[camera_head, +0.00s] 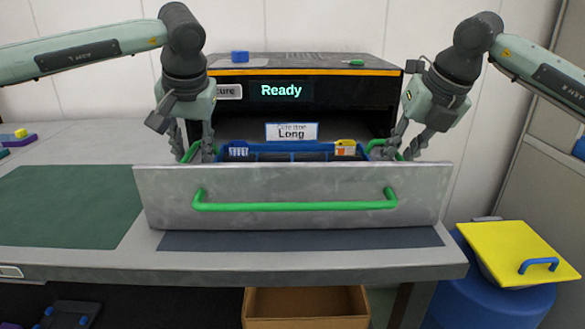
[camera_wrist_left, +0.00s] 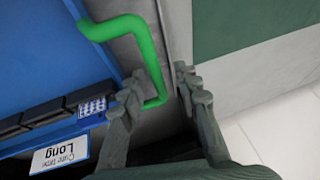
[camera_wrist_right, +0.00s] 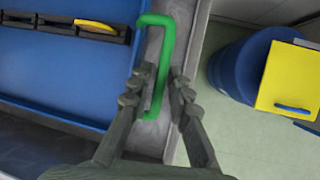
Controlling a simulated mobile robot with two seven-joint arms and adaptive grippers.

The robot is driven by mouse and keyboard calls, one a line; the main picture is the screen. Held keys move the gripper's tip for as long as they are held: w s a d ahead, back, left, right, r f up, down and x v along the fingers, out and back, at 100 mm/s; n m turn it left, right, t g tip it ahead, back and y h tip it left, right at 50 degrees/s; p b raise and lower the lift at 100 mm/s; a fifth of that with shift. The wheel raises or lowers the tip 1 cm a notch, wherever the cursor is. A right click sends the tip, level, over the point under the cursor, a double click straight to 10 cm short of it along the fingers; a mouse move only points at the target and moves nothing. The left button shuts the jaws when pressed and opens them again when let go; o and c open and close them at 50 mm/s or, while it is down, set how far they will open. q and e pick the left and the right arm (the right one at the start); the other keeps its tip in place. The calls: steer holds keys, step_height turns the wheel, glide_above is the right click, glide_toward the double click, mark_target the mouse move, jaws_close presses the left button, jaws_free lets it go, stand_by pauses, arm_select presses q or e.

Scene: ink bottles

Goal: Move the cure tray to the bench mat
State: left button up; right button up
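The blue cure tray (camera_head: 270,148) sits behind the grey drawer front of the cure unit, with a green handle at each side. A "Cure time Long" card (camera_head: 292,131) stands at its back. My left gripper (camera_head: 207,150) is at the left green handle (camera_wrist_left: 128,28); its fingers (camera_wrist_left: 160,92) stand apart, with the handle's end between them. My right gripper (camera_head: 396,147) is at the right green handle (camera_wrist_right: 160,50); its fingers (camera_wrist_right: 157,85) stand apart on either side of it. A dark green mat (camera_head: 60,205) lies on the bench at left.
The cure unit (camera_head: 300,73) reads "Ready". The drawer front (camera_head: 290,180) with its long green handle (camera_head: 295,205) stands out over a dark blue-grey strip (camera_head: 300,240) on the bench. A blue barrel (camera_head: 490,300) with a yellow lid (camera_head: 515,250) stands at right.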

arm_select(q)
steer(key=shift+c, duration=1)
arm_select(e)
steer(key=shift+c, duration=1.2)
arm_select(q)
jaws_close()
arm_select(e)
jaws_close()
arm_select(q)
steer(key=shift+r, duration=0.15)
arm_select(e)
steer(key=shift+r, duration=0.15)
